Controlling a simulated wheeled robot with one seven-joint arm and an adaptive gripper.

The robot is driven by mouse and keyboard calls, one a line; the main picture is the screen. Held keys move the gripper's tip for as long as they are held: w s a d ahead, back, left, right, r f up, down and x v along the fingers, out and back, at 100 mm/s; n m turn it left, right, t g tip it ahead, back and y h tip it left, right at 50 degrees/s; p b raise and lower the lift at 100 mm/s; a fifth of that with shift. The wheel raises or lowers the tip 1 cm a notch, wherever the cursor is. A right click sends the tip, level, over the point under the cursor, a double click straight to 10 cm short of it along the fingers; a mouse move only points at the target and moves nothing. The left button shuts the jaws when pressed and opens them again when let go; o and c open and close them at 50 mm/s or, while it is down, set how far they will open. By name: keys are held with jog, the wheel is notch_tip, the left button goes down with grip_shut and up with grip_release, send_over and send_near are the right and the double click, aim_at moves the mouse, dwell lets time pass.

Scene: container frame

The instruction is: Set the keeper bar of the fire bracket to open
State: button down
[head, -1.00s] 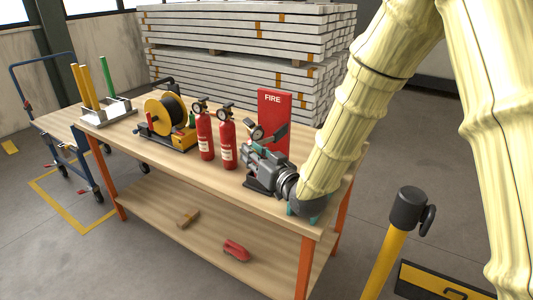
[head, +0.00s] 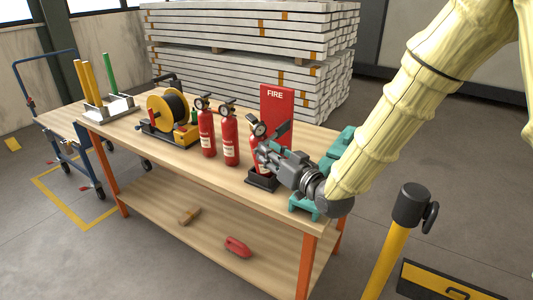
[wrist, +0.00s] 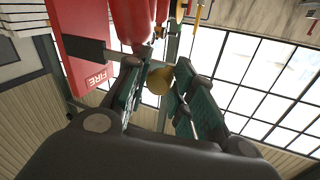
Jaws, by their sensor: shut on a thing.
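The fire bracket has a red back panel marked FIRE (head: 277,106) and a black base (head: 262,182) on the bench. A red extinguisher (head: 254,160) stands in it, partly hidden by my gripper. A dark flat bar (head: 281,131), seemingly the keeper bar, slants up beside the extinguisher head; it also shows in the wrist view (wrist: 84,50). My gripper (head: 264,157) is at the front of the bracket. In the wrist view its green-padded fingers (wrist: 157,92) are shut on a brass-coloured knob (wrist: 160,79). How the knob joins the bar is hidden.
Two red extinguishers (head: 207,135) (head: 230,142) stand left of the bracket. A yellow cable reel (head: 161,110) is farther left. Teal fixtures (head: 343,145) sit at the bench's right end. A yellow post (head: 386,252) stands on the floor at right.

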jog(key=shift+w+d, duration=0.15)
jog(key=shift+d, duration=0.1)
jog(key=c, duration=1.4)
grip_release()
jog(key=shift+o, duration=0.8)
jog(key=shift+w+f, duration=0.15)
jog(key=shift+w, duration=0.05)
jog(key=shift+s+a, duration=0.15)
jog(key=v, duration=1.2)
